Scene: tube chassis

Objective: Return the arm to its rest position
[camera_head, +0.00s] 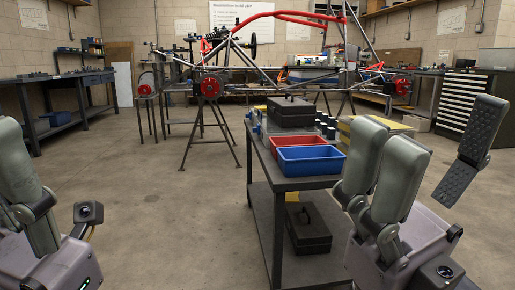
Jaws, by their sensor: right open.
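My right gripper (436,130) is at the lower right, in front of the cart's right side. Its grey padded fingers point up and stand wide apart, with nothing between them. My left gripper (18,172) is at the lower left edge, partly cut off by the frame. Only some of its fingers show, so its opening cannot be judged. No object shows in it.
A grey cart (262,190) stands ahead, carrying a blue bin (310,160), a red bin (290,142) and a dark case (291,111). A tube chassis (255,70) on stands is behind. Open floor (150,215) lies left of the cart.

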